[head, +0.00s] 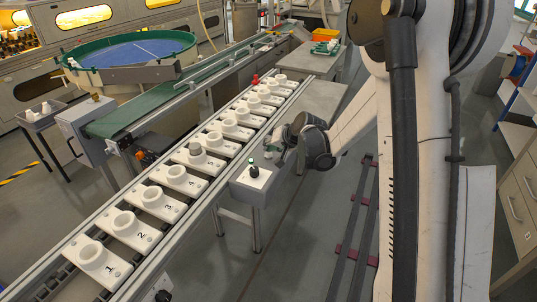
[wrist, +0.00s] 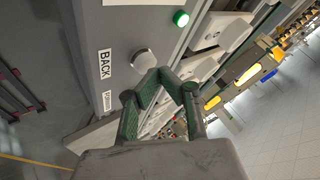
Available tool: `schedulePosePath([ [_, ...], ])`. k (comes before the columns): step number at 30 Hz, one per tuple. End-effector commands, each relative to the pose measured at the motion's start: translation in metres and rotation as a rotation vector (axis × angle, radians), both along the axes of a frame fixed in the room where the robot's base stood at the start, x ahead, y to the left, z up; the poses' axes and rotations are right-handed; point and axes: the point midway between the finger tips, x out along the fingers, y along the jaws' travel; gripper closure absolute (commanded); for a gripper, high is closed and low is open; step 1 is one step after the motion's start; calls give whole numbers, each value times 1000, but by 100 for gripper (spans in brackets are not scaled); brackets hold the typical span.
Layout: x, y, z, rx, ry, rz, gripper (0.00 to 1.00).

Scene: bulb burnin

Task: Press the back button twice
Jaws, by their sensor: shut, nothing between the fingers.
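The control box (head: 251,186) stands at the right edge of the conveyor, with a green lamp (head: 252,161) on top. In the wrist view, its grey panel (wrist: 150,28) carries a label reading BACK (wrist: 105,65). A round silver button (wrist: 143,62) sits beside that label. A second label (wrist: 107,100) lies lower and is hard to read. My gripper (wrist: 165,76) is shut and empty, its green-padded fingertips close below the silver button in the picture; I cannot tell whether they touch the panel. In the head view my gripper (head: 271,150) is just above and right of the box.
A conveyor row of numbered white lamp-socket blocks (head: 178,178) runs beside the box. A red item (head: 255,79) stands by its far end. A green belt (head: 135,112) lies further left. Floor to the right of the conveyor is open, with dark rails (head: 352,230).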

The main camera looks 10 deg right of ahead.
Motion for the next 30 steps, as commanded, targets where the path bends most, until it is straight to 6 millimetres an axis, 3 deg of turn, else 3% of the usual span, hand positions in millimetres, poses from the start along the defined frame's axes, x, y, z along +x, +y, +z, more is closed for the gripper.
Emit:
schedulePosePath([
  [30,0,0,-10,0,0,0,100],
])
